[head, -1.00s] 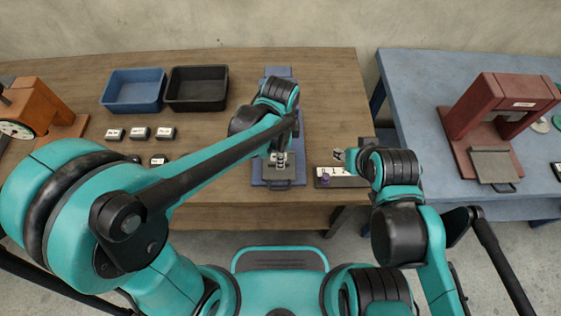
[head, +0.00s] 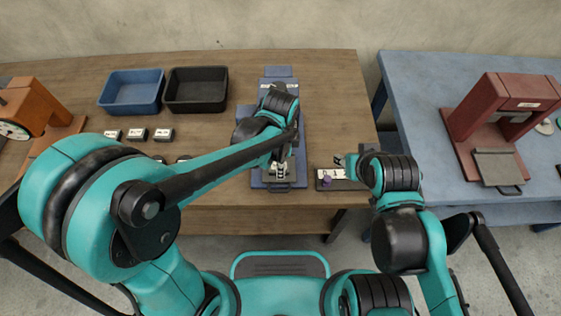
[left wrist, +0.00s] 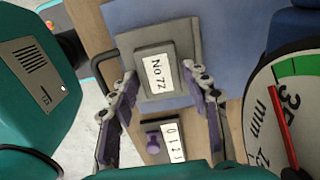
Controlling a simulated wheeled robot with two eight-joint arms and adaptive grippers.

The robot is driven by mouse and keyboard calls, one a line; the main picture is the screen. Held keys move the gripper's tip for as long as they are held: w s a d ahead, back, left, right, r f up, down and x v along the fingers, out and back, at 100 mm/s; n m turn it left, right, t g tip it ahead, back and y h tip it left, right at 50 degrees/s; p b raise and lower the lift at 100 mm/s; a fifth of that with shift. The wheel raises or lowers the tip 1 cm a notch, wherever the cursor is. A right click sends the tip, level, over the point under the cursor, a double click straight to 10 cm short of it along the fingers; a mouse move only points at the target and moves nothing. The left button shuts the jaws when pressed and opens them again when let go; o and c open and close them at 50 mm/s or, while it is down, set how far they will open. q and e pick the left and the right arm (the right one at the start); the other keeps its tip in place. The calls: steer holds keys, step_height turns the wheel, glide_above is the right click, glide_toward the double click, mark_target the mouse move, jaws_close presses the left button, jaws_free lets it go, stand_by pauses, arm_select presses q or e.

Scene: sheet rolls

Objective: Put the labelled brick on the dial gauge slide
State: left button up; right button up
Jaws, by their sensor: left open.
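The labelled brick, grey with a white "No 72" label (left wrist: 158,72), lies on the grey slide plate (left wrist: 185,38) in the left wrist view. My left gripper (left wrist: 163,98) is open, its two fingers apart on either side of the brick's near end; I cannot tell whether they touch it. The dial gauge (head: 278,84) is the blue stand in the head view, partly hidden by my left arm; its dial (left wrist: 288,110) shows at the right of the wrist view. My right gripper (head: 345,162) is above the right part of the table, its jaws too small to read.
A dark strip with numbers and a purple knob (head: 327,181) lies right of the gauge. Several small labelled bricks (head: 137,134), a blue bin (head: 131,108) and a black bin (head: 196,107) are left. An orange dial device (head: 35,120) and a red press (head: 480,105) flank them.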

arm_select(q)
step_height(320, 180, up, 12)
steer(key=p, duration=0.5)
steer(key=s+a+r+n+t, duration=0.2)
steer(key=a+n+t, duration=0.1)
steer(key=a+n, duration=0.6)
steer(key=s+a+r+n+t, duration=0.2)
steer(key=s+a+n+t, duration=0.1)
steer(key=a+n, duration=0.6)
steer(key=shift+a+t, duration=0.15)
steer(key=shift+t, duration=0.45)
arm_select(e)
step_height(320, 180, up, 5)
arm_select(q)
steer(key=shift+s, duration=0.1)
arm_select(e)
steer(key=shift+c, duration=0.3)
